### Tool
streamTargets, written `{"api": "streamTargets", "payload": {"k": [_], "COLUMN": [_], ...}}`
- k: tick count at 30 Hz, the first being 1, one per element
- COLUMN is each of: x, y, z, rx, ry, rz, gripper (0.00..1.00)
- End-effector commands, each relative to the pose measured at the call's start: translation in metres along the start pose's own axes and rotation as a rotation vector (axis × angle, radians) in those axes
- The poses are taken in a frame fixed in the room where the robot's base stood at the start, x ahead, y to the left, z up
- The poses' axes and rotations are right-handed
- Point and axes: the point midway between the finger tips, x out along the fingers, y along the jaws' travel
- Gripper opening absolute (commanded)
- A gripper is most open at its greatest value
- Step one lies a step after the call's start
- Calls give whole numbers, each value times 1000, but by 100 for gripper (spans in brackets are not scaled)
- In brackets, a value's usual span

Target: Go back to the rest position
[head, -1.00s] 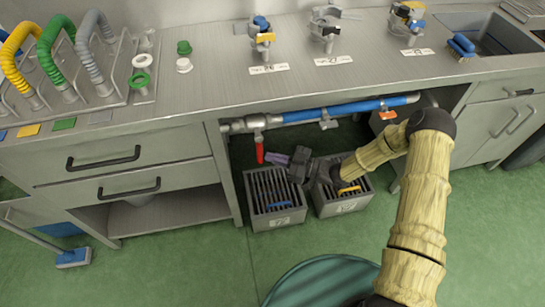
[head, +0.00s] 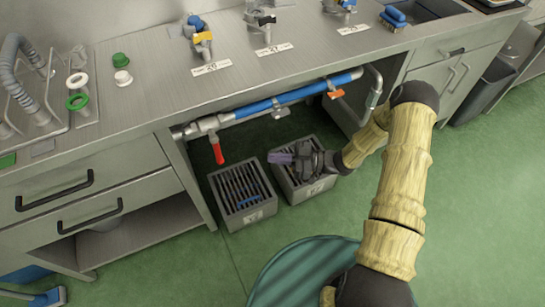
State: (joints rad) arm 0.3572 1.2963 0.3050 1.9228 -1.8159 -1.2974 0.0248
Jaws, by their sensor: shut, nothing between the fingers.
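My gripper (head: 284,158) is at the end of my tan-sleeved arm (head: 398,170), low in the open bay under the counter. Its fingers are together with nothing held, pointing left. It is over the right grey slatted crate (head: 305,190) and covers part of it. I cannot tell whether it touches the crate. The left grey slatted crate (head: 250,214) stands beside it on the floor, with a blue item (head: 248,201) inside. The yellow item seen earlier in the right crate is hidden now.
A blue pipe (head: 290,98) with a red handle (head: 218,153) and an orange handle (head: 336,94) runs above the crates under the counter edge. Drawers (head: 90,195) stand to the left, a cabinet (head: 455,85) to the right. Green floor (head: 480,210) is clear at right.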

Motion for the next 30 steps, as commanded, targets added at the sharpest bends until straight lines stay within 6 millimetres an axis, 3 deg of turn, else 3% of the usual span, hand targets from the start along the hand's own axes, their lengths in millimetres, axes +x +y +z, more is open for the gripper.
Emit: {"api": "streamTargets", "payload": {"k": [13,19,24,30], "x": [1,-3,-23,-62], "y": [4,34,65,83], "z": [-1,-8,-20,-46], "rx": [-2,-7,12,75], "ry": [-26,-222,-471,-726], "rz": [15,140,327,565], "gripper": [0,0,0,0]}}
